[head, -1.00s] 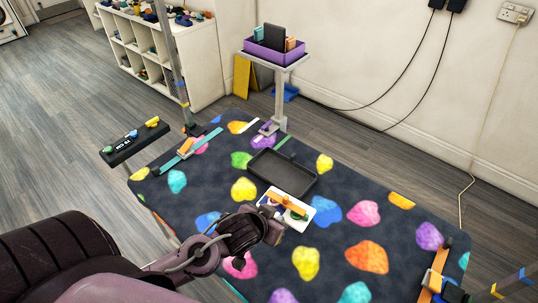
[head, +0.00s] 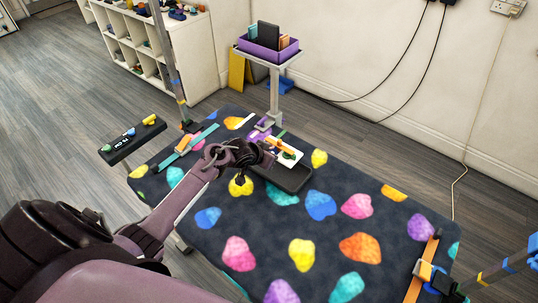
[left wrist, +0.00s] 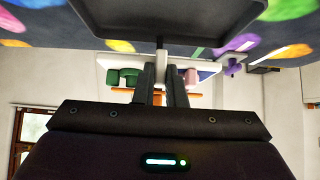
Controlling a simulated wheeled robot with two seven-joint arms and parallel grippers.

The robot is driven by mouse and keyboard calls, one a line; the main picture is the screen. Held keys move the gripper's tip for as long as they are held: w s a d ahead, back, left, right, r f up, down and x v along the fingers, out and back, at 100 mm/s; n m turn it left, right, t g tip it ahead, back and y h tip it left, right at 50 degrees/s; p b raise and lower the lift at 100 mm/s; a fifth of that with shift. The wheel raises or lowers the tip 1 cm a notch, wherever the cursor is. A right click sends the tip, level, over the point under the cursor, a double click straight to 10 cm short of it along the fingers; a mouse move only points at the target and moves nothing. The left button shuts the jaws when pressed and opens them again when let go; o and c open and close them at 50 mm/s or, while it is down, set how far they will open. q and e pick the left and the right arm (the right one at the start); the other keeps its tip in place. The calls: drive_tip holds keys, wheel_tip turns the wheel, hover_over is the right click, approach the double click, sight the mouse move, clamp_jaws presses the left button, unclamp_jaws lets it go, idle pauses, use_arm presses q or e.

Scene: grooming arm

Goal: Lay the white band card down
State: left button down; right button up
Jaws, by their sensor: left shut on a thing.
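The white band card (head: 292,159) carries an orange strip and a few coloured pieces. My left gripper (head: 268,153) is shut on it at its near left edge. The card is held over the far part of the black tray (head: 288,180) on the patterned table and hides part of it. In the left wrist view the card (left wrist: 208,66) lies across the closed fingers (left wrist: 163,72), with green and pink pieces showing and the tray (left wrist: 165,22) beyond. I cannot tell whether card and tray touch. My right gripper is not in view.
A post holds a purple bin (head: 266,52) behind the table. A black strip box (head: 132,140) sits off the left edge. An orange strap with a clamp (head: 422,270) is at the right. The table's front and middle (head: 330,235) are clear.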

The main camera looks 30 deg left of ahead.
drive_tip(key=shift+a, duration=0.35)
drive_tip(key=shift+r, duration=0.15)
